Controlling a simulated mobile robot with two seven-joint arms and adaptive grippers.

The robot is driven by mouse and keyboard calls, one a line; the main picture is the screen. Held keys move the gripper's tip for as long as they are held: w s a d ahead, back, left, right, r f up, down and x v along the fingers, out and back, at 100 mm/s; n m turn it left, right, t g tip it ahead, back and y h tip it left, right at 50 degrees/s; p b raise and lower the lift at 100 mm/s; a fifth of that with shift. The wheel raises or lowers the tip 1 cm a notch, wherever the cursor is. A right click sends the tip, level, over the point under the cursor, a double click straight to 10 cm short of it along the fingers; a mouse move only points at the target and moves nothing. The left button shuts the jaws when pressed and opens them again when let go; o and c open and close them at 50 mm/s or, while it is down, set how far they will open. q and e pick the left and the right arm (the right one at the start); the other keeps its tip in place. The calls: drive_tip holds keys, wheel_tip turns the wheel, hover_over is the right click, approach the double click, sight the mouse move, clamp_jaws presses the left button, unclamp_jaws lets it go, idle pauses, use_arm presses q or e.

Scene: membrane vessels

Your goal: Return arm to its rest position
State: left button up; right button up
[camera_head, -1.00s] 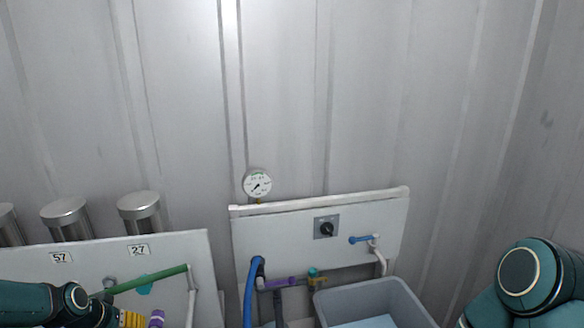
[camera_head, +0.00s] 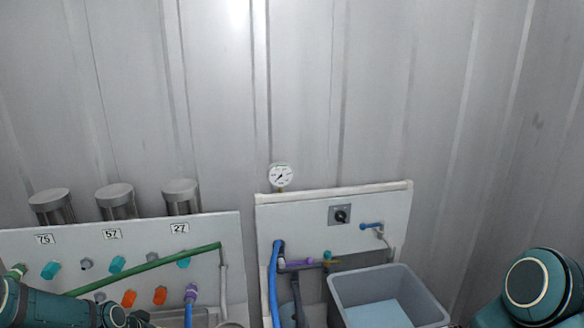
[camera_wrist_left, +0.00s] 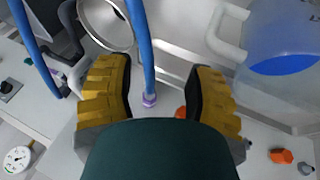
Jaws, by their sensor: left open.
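My left arm (camera_head: 50,308) comes in at the lower left of the head view, in front of the panel with numbered labels. Its fingers are not clear there. In the left wrist view my left gripper (camera_wrist_left: 157,78) is open, with its yellow ridged fingers wide apart and nothing gripped. A blue hose (camera_wrist_left: 140,45) with a purple end fitting (camera_wrist_left: 149,101) shows in the gap between the fingers; I cannot tell how far beyond them it lies. My right arm (camera_head: 535,290) shows at the lower right of the head view; its gripper is out of view.
The numbered panel (camera_head: 235,265) carries several coloured fittings and a green pipe (camera_head: 150,268). Right of it stand a second panel (camera_head: 300,222) with a black knob (camera_head: 340,215), a gauge (camera_head: 280,176) and a grey tub (camera_head: 437,310). A bluish container (camera_wrist_left: 285,30) is at the wrist view's upper right.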

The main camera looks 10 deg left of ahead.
use_arm(q)
drive_tip(key=s+d+f+m+g+h, duration=0.15)
drive_tip(key=d+f, duration=0.25)
drive_tip(key=d, duration=0.6)
drive_tip(key=s+d+f+n+h, duration=0.1)
drive_tip(key=s+d+f, duration=0.25)
drive_tip(key=d, duration=0.65)
drive_tip(key=s+d+f+m+g+y, duration=0.1)
drive_tip(key=s+d+f, duration=0.3)
drive_tip(key=s+d, duration=0.2)
drive_tip(key=shift+s+d, duration=0.4)
drive_tip(key=shift+s, duration=0.7)
